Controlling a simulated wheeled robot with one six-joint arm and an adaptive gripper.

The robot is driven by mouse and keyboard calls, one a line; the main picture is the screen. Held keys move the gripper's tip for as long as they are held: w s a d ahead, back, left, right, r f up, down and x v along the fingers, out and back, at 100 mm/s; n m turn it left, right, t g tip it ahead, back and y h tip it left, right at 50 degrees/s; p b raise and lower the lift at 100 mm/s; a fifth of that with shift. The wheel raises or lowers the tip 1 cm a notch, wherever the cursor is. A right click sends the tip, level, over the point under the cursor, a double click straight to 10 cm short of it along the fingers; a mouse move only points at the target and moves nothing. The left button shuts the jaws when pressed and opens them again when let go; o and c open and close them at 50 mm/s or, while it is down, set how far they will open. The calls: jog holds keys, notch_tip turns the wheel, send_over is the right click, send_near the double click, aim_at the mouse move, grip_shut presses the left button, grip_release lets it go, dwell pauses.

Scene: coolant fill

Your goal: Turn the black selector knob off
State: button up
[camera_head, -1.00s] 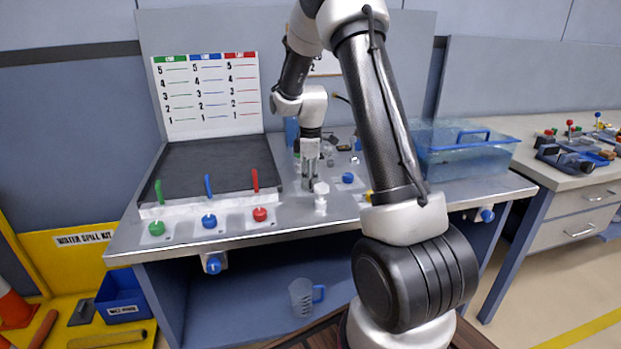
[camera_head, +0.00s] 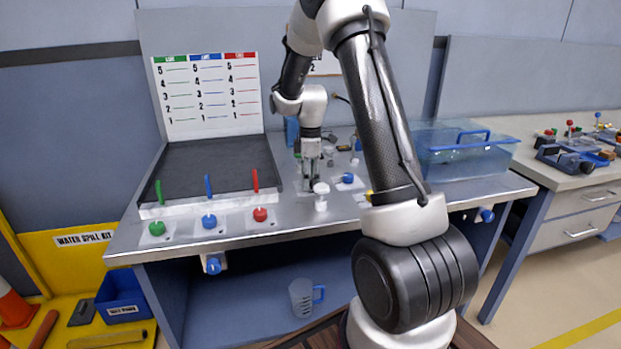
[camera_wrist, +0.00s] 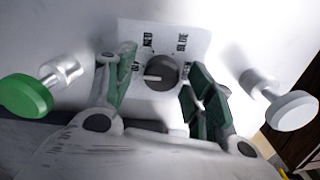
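The dark selector knob (camera_wrist: 162,73) sits on a white label plate (camera_wrist: 200,30) in the wrist view. Its white pointer line points left and slightly down in that view, toward a label partly covered by the left finger. RED and BLUE labels show beyond it. My gripper (camera_wrist: 160,85) is open, with green-padded fingers on either side of the knob and a visible gap on each side. In the head view my gripper (camera_head: 311,186) points down at the bench top, and the knob cannot be made out there.
In the wrist view, a green-capped knob (camera_wrist: 25,96) stands left and a white-capped knob (camera_wrist: 291,111) right of the fingers. In the head view, a white knob (camera_head: 321,196) and a blue knob (camera_head: 347,178) are close. A clear tank (camera_head: 465,152) stands right.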

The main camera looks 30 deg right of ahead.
aim_at(311, 180)
notch_tip(311, 180, up, 12)
dwell(0.6)
dwell(0.5)
jog(key=s+a+r+m+t, duration=0.1)
jog(key=s+m, duration=0.3)
jog(key=s, duration=0.6)
jog(key=s+a+r+m+t, duration=0.2)
jog(key=s+a+r+m, duration=0.1)
jog(key=s, duration=0.7)
jog(key=s+a+r+m+t, duration=0.1)
jog(key=s+a+r+m, duration=0.2)
jog(key=s, duration=0.8)
jog(key=r+m, duration=0.1)
jog(key=m, duration=0.1)
jog(key=shift+r+m, duration=0.2)
jog(key=shift+m, duration=0.2)
